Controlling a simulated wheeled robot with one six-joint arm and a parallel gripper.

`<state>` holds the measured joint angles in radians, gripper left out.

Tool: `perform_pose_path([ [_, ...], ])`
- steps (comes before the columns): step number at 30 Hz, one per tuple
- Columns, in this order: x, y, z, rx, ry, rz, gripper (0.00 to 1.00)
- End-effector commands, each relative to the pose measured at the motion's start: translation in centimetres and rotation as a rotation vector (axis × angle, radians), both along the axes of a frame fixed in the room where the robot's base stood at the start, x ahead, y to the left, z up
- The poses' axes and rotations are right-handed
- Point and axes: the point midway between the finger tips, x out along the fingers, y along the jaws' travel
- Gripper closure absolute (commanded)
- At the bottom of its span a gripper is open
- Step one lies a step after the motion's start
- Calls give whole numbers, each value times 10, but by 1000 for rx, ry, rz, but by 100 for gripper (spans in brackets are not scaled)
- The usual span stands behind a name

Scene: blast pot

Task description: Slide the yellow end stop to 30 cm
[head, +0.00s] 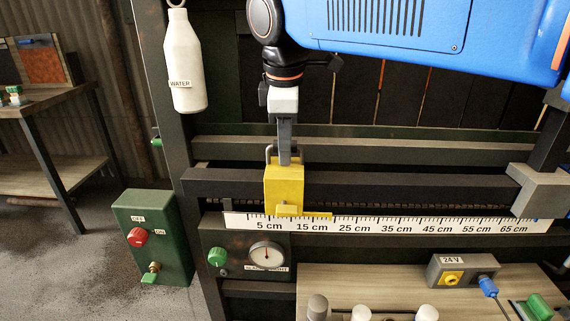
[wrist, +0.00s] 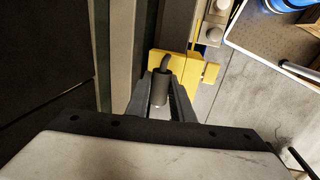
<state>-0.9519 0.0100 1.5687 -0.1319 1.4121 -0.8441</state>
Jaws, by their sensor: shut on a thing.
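The yellow end stop (head: 284,188) sits on a dark horizontal rail, above the 5 to 15 cm part of the white scale (head: 390,224). A thin yellow strip at its foot reaches right to roughly 20 cm. My gripper (head: 284,158) comes down from above and is shut on the grey handle on top of the stop. In the wrist view, my gripper (wrist: 161,88) has the dark round handle (wrist: 160,90) between its fingers, with the yellow stop (wrist: 178,62) just beyond. The contact faces are partly hidden.
The rail (head: 400,186) is clear to the right up to a grey block (head: 540,190) near 65 cm. A white water bottle (head: 184,62) hangs at upper left. A green switch box (head: 150,238) stands lower left, a gauge (head: 266,255) below the scale, and a 24 V box (head: 463,272) lower right.

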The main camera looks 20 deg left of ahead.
Motion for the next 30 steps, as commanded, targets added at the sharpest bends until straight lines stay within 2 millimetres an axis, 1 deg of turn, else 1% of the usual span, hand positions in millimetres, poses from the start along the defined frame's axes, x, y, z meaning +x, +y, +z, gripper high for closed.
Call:
perform_pose_path([
  [30, 18, -72, 0, -2, 0, -2, 100],
])
